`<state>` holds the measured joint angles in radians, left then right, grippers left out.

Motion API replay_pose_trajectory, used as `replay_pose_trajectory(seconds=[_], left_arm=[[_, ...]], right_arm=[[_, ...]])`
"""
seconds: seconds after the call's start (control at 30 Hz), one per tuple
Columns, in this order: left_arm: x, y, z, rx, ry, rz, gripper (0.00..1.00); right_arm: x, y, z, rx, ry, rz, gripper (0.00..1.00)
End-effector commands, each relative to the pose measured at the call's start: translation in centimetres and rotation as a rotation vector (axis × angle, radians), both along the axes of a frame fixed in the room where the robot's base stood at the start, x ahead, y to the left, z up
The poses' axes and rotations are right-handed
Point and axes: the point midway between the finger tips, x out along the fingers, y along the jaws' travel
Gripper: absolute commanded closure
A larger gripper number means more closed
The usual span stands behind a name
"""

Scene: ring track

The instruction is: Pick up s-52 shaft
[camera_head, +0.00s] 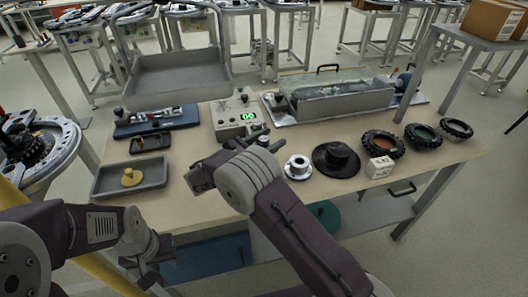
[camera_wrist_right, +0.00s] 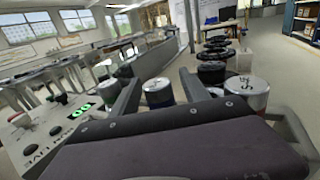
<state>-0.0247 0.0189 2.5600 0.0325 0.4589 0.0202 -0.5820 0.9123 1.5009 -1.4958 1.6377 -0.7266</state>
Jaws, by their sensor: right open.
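Two short metal cylinders show ahead in the right wrist view. The right-hand one (camera_wrist_right: 247,91) has a pale top and dark markings that I cannot read for sure; it may be the s-52 shaft. The other cylinder (camera_wrist_right: 158,92) has a blue band and stands to its left. In the head view a white flanged round part (camera_head: 298,167) stands on the table, right of my right gripper (camera_head: 258,137). That gripper is open and low over the table, near the cylinders. My left gripper (camera_head: 153,258) is at lower left, off the table's front edge; its jaws are unclear.
A control box with a green display (camera_head: 240,119) stands behind my right gripper. A black disc part (camera_head: 336,160), a white labelled box (camera_head: 381,167) and several black tyre-like rings (camera_head: 383,144) lie to the right. A grey tray (camera_head: 130,177) holds a yellow part.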

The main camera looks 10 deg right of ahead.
Motion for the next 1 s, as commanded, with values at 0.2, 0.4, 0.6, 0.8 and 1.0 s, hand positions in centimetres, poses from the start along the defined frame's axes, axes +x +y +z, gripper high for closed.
replay_pose_trajectory(seconds=[0.2, 0.4, 0.6, 0.8, 1.0], left_arm=[[0.0, 0.0, -0.02, 0.0, 0.0, 0.0, 0.64], [0.0, 0.0, -0.02, 0.0, 0.0, 0.0, 0.64], [0.0, 0.0, -0.02, 0.0, 0.0, 0.0, 0.64], [0.0, 0.0, -0.02, 0.0, 0.0, 0.0, 0.64], [0.0, 0.0, -0.03, 0.0, 0.0, 0.0, 0.64]], right_arm=[[0.28, -0.45, 0.03, 0.0, -0.001, 0.002, 0.46], [0.27, -0.42, 0.03, 0.0, -0.001, 0.002, 0.88], [0.26, -0.43, 0.02, 0.0, 0.0, 0.001, 1.0], [0.25, -0.43, 0.01, 0.001, 0.0, 0.001, 1.0], [0.25, -0.43, -0.01, 0.001, 0.0, 0.001, 1.0]])
